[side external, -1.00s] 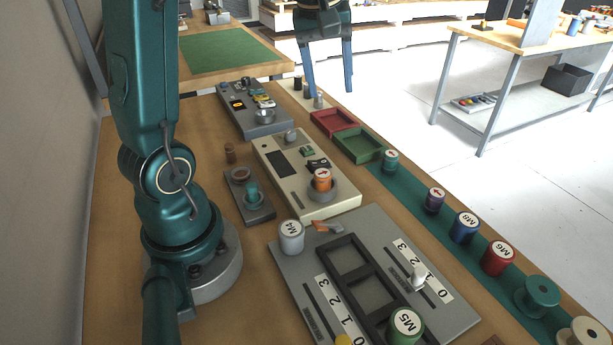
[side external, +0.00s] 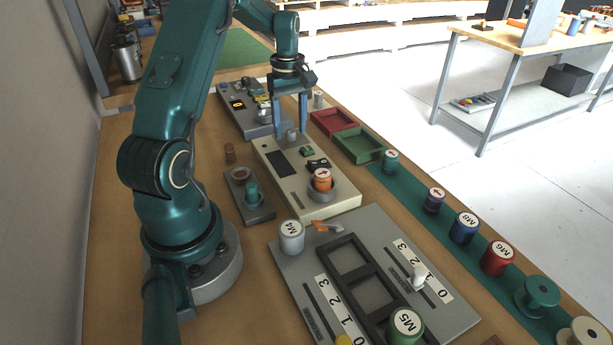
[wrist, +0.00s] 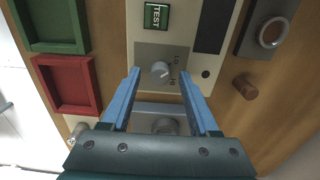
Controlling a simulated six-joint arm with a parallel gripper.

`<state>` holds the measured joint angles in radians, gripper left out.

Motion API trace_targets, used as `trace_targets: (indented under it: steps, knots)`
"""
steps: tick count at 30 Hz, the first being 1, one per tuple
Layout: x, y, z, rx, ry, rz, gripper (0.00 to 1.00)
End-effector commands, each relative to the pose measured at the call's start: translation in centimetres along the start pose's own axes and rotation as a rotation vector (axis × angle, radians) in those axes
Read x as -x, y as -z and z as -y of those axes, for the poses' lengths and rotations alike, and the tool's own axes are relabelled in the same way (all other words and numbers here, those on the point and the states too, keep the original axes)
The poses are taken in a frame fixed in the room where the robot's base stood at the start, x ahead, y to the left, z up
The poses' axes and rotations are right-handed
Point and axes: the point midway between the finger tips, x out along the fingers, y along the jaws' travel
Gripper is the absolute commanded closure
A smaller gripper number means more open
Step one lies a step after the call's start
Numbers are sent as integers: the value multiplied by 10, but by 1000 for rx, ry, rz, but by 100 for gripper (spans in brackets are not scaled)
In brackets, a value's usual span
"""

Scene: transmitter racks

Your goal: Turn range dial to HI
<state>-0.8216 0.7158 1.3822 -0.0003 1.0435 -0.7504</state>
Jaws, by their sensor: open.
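The range dial (wrist: 160,70) is a small light grey knob on a grey plate at the end of a cream panel. In the side view the dial (side external: 291,135) shows between my fingers. The cream panel (side external: 330,208) also carries a dark display and a green TEST button (wrist: 157,16). My gripper (wrist: 160,80) is open, with its blue fingers pointing down on either side of the dial. In the side view my gripper (side external: 290,130) is over the far end of the panel. I cannot tell whether either finger touches the dial. The lettering beside the dial is too small to read.
A red tray (side external: 333,122) and a green tray (side external: 358,145) lie just right of the panel. A grey unit (side external: 236,112) with a lit display stands behind it. A brown peg (wrist: 245,86) stands nearby.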

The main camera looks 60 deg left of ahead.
Motion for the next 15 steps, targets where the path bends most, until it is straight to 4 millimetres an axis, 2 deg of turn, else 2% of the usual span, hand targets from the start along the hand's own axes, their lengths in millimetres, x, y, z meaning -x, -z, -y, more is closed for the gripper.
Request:
trace_targets:
  steps: [9, 14, 15]
  knots:
    - [-4, 0, 0, -1, -1, -1, 39]
    - [-4, 0, 0, -1, -1, -1, 100]
    - [-4, 0, 0, -1, -1, -1, 100]
